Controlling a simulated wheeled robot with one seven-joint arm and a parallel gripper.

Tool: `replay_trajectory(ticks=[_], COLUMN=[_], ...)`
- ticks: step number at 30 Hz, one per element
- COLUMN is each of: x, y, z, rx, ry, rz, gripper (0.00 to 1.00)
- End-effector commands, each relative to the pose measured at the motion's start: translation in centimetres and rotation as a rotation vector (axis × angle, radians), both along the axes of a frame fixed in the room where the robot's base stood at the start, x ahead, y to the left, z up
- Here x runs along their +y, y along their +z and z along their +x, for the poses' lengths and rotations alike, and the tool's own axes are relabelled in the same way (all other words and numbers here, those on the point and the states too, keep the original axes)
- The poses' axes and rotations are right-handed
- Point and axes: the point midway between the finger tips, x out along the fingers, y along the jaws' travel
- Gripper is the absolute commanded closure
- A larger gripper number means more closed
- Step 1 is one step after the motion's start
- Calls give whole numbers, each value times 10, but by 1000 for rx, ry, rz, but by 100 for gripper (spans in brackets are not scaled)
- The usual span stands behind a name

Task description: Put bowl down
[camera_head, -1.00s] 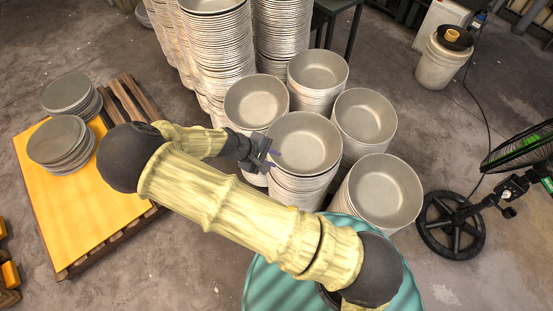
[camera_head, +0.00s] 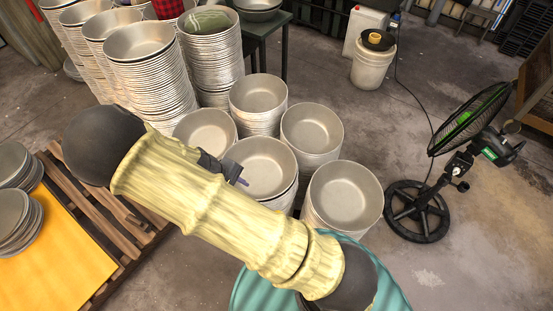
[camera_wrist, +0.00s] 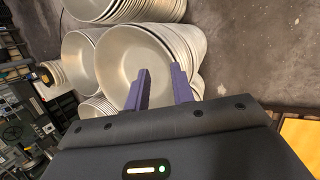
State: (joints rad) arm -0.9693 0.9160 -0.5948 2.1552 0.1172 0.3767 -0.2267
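A grey metal bowl (camera_head: 262,160) sits on top of the front middle stack in the head view, its mouth facing up. The same bowl seems to be the large one (camera_wrist: 132,62) in the wrist view, on a tilted-looking stack. My gripper (camera_head: 238,175) is at this bowl's left rim, partly hidden behind my arm. In the wrist view my gripper (camera_wrist: 161,82) shows two purple fingers with a clear gap between them. One finger lies over the bowl's inside, the other by the stack's outer side. Whether either touches the rim is unclear.
Other bowl stacks stand close around: left (camera_head: 205,131), behind (camera_head: 258,94), right (camera_head: 312,128) and front right (camera_head: 345,192). Taller stacks (camera_head: 150,75) rise at the back left. A fan (camera_head: 420,205) stands at right. A pallet with a yellow sheet (camera_head: 55,265) lies at left.

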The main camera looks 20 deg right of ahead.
Motion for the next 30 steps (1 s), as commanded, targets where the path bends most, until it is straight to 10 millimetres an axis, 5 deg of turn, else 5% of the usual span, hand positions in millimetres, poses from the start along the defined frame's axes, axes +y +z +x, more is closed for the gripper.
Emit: replay_trajectory(ticks=[21, 30], x=[-83, -102], y=[161, 191], z=[-51, -71], rx=[-224, -329], ry=[-514, -577], rz=[500, 532], gripper=[76, 76])
